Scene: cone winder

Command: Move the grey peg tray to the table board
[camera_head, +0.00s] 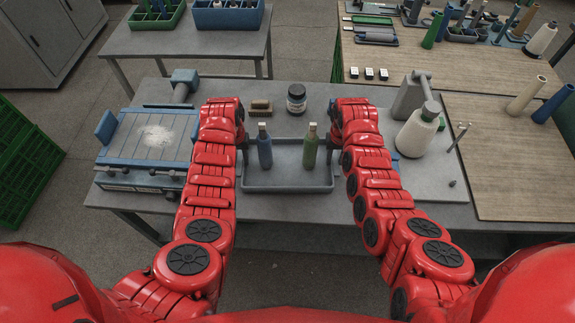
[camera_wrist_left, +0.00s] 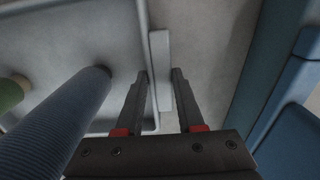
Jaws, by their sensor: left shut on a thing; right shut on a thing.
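The grey peg tray (camera_head: 288,188) is at the middle of the grey table, near its front edge. A blue wound peg (camera_head: 265,152) and a green wound peg (camera_head: 310,152) stand upright in it. My left gripper (camera_head: 244,150) is shut on the tray's left side; in the left wrist view its fingers (camera_wrist_left: 162,75) are on both sides of the pale side handle (camera_wrist_left: 160,50). My right gripper (camera_head: 332,145) is shut at the tray's right side, its fingertips partly hidden by the arm. I cannot tell whether the tray touches the table.
A brush (camera_head: 261,107) and a dark jar (camera_head: 296,99) stand behind the tray. A blue-framed plate device (camera_head: 150,138) is at left. A white cone (camera_head: 418,130) on a grey machine is at right. A wood-topped board (camera_head: 510,170) lies further right, its front part bare.

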